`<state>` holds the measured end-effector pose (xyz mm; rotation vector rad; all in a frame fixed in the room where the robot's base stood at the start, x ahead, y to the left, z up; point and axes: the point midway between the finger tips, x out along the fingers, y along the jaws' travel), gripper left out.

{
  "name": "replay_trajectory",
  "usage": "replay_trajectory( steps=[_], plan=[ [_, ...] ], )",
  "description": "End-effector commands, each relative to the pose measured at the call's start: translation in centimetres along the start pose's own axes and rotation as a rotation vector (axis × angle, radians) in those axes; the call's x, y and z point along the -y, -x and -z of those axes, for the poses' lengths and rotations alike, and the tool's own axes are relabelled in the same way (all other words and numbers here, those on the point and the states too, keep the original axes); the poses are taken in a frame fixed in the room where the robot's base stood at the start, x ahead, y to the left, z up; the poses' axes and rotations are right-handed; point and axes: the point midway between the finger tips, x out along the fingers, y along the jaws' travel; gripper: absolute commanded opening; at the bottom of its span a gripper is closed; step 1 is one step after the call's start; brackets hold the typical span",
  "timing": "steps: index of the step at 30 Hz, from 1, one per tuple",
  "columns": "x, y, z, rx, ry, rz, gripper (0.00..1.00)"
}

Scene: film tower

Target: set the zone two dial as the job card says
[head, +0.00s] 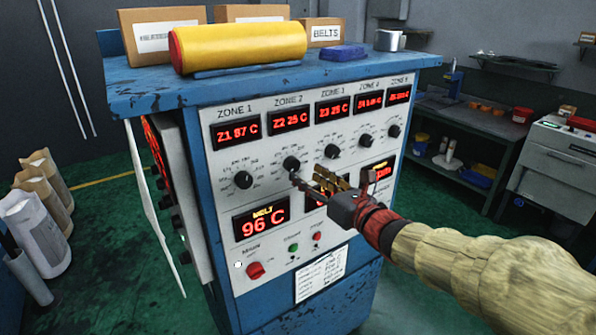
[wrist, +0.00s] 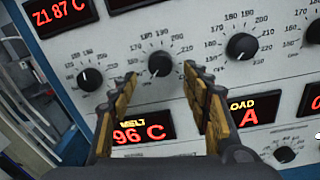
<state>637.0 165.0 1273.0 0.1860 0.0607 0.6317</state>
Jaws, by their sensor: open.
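The zone two dial (head: 291,163) is a round black knob on the white panel, below the red Z2 25 C display (head: 290,121). In the wrist view the dial (wrist: 160,63) shows between my fingertips, its white mark at the lower left. My gripper (head: 304,179) is open in front of the panel, just below and right of the dial in the head view. My gripper's fingers (wrist: 160,76) flank the dial in the wrist view with gaps; no contact is clear. A white card (head: 321,277) with handwriting is low on the cabinet, too small to read.
Neighbouring knobs are the zone one dial (wrist: 90,79) and zone three dial (wrist: 242,46). The MELT display (head: 261,220) reads 96 C, above a red knob (head: 255,270). A yellow roll (head: 240,47) and boxes lie on the blue cabinet top (head: 130,88).

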Motion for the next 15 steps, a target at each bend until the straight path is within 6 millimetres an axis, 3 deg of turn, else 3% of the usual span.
replay_trajectory(
  steps=[7, 15],
  plan=[
    [0.1, -3.7, 0.1, 0.0, -0.002, 0.001, 0.48],
    [0.1, -5.0, 0.0, 0.001, -0.002, 0.003, 0.48]
  ],
)
